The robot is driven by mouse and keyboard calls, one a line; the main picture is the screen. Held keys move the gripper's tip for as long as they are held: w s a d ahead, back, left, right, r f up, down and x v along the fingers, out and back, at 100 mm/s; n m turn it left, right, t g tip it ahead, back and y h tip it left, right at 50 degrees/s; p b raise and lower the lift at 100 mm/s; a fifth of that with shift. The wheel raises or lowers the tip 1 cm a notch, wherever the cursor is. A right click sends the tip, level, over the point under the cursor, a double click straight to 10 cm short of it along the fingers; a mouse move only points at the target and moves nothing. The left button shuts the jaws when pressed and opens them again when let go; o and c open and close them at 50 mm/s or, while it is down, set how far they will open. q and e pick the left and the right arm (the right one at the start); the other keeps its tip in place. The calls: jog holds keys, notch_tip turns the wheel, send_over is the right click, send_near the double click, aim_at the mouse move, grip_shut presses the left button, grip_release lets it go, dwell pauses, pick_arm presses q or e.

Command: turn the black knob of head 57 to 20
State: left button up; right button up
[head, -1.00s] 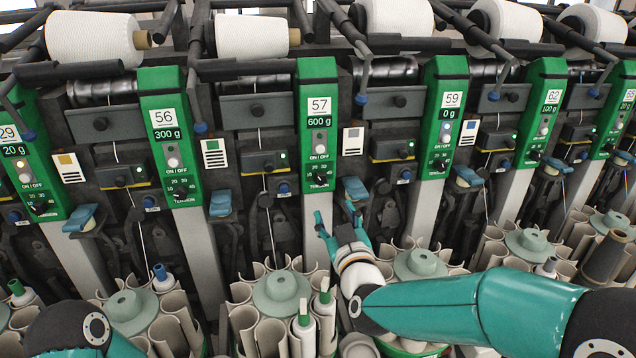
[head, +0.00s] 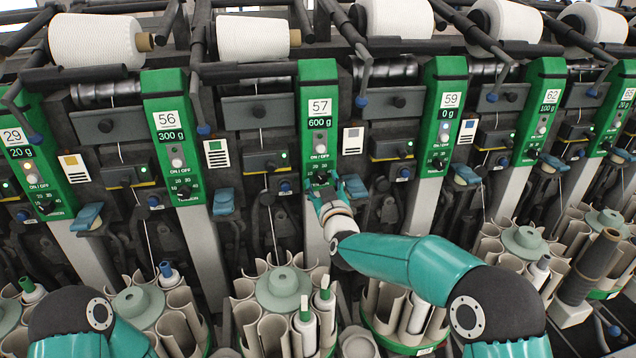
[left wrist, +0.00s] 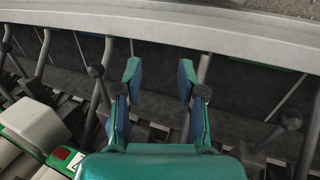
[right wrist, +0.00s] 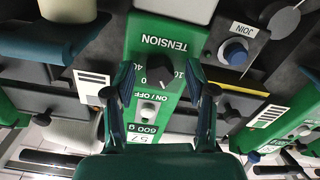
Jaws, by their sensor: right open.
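Head 57 is the green panel (head: 318,110) in the middle of the head view, with a "600 g" display. Its black tension knob (right wrist: 160,70) shows in the right wrist view, between the fingertips of my right gripper (right wrist: 163,80). The fingers stand open on either side of the knob, with gaps that look clear. In the head view my right gripper (head: 336,188) is at the panel's lower end and partly covers the knob. The dial's 0 and a 40 show; the number at the pointer is hard to read. My left gripper (left wrist: 160,82) is open and empty.
Head 56 (head: 171,135) and head 59 (head: 445,115) flank head 57. A blue button marked JOIN (right wrist: 236,52) sits beside the knob. A blue-grey lever (right wrist: 50,38) is on the other side. Bobbin magazines (head: 282,290) stand below.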

grip_shut()
jog(key=shift+f+m+b, duration=0.25)
jog(key=shift+m+b, duration=0.15)
jog(key=shift+b, duration=0.75)
jog(key=shift+r+m+b, duration=0.1)
jog(key=shift+m+b, duration=0.4)
jog(key=shift+b, duration=0.1)
jog(key=shift+r, duration=0.15)
grip_release()
jog(key=shift+a, duration=0.1)
